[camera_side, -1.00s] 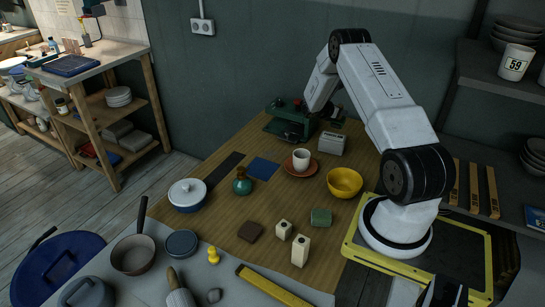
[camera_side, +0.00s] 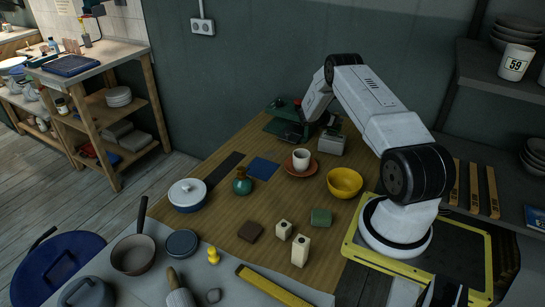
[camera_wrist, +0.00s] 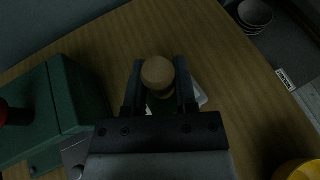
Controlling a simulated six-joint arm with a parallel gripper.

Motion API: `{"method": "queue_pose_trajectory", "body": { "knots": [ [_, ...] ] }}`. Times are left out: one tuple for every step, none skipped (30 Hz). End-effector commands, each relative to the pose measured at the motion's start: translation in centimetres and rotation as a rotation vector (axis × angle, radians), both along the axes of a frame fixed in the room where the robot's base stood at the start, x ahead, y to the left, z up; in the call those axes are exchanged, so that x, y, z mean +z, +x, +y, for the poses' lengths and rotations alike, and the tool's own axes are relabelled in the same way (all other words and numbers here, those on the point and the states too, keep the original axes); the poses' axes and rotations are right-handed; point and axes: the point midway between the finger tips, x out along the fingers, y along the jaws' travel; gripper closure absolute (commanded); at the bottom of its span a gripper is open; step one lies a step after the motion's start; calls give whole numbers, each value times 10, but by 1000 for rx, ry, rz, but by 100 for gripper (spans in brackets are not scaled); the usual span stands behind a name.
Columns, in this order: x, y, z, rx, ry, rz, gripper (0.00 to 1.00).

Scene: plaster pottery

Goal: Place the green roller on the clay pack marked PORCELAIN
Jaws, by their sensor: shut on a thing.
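In the wrist view my gripper (camera_wrist: 158,90) is shut on the green roller. Its round wooden end (camera_wrist: 158,73) sticks up between the fingers, and a little dark green (camera_wrist: 157,105) shows below. A pale pack (camera_wrist: 200,94) shows partly behind the right finger, lower than the roller. In the side view a whitish pack (camera_side: 331,145) stands at the back of the wooden table, right beside the wrist. Its marking cannot be read.
A green machine (camera_side: 283,127) stands left of the gripper, close by in the wrist view (camera_wrist: 58,110). A teal vase (camera_side: 242,184) is farther left.

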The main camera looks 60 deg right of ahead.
Motion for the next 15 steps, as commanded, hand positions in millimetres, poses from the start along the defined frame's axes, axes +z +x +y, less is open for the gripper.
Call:
{"method": "queue_pose_trajectory", "body": {
  "knots": [
    [-5, 0, 0, 0, -1, 0, 100],
    [-8, 0, 0, 0, -1, 0, 100],
    [-10, 0, 0, 0, -1, 0, 100],
    [-12, 0, 0, 0, -1, 0, 100],
    [-13, 0, 0, -1, -3, -1, 100],
    [-14, 0, 0, -1, -3, -1, 100],
    [-14, 0, 0, -1, -3, -1, 100],
    [-14, 0, 0, -1, -3, -1, 100],
    [-14, 0, 0, -1, -3, -1, 100],
    [-14, 0, 0, -1, -3, -1, 100],
    [-14, 0, 0, -1, -3, -1, 100],
    [-14, 0, 0, -1, -3, -1, 100],
    [-14, 0, 0, -1, -2, -1, 100],
    [-14, 0, 0, -1, -2, -1, 100],
    [-14, 0, 0, -1, -2, -1, 100]
  ]
}}
